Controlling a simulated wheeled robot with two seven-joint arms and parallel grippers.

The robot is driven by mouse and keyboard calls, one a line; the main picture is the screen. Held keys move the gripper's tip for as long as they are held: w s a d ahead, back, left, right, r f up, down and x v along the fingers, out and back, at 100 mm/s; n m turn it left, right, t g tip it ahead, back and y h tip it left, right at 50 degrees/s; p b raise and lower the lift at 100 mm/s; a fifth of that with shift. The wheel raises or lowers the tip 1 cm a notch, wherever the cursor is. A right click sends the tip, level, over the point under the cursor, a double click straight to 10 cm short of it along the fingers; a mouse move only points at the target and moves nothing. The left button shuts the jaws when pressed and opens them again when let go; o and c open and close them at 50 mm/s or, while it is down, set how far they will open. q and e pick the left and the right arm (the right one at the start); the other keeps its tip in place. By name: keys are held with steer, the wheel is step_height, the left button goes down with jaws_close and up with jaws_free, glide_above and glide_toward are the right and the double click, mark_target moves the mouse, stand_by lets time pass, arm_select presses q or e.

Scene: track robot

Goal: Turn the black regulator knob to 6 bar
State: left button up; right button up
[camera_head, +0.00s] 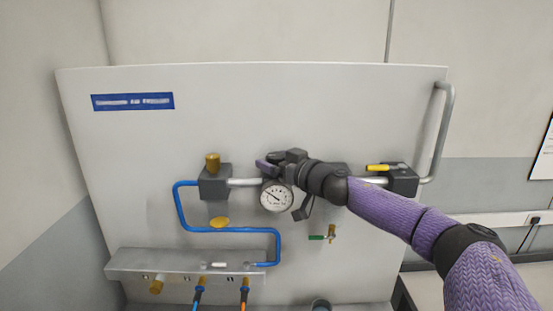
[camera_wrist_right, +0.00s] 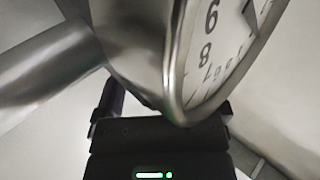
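The round white pressure gauge (camera_head: 276,197) sits on the pipe at the middle of the panel. Its needle is too small to read surely. In the right wrist view the gauge dial (camera_wrist_right: 225,55) is close and cut off, with 6 and 8 legible. My right gripper (camera_head: 286,181) is at the regulator, right beside the gauge. The black knob cannot be told apart from the dark gripper parts there. In the wrist view a grey rounded body (camera_wrist_right: 135,45) lies just beyond my gripper; whether the fingers touch or grip anything is unclear. My left gripper is not in view.
A brass-topped grey block (camera_head: 214,182) is left of the gauge, and a yellow-handled valve (camera_head: 388,168) is right. A green-handled tap (camera_head: 320,237) is below. Blue tubing (camera_head: 240,229) runs to a metal ledge (camera_head: 180,261).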

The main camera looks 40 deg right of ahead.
steer(key=c, duration=1.1)
steer(key=shift+o, duration=0.2)
steer(key=shift+m+h, duration=0.3)
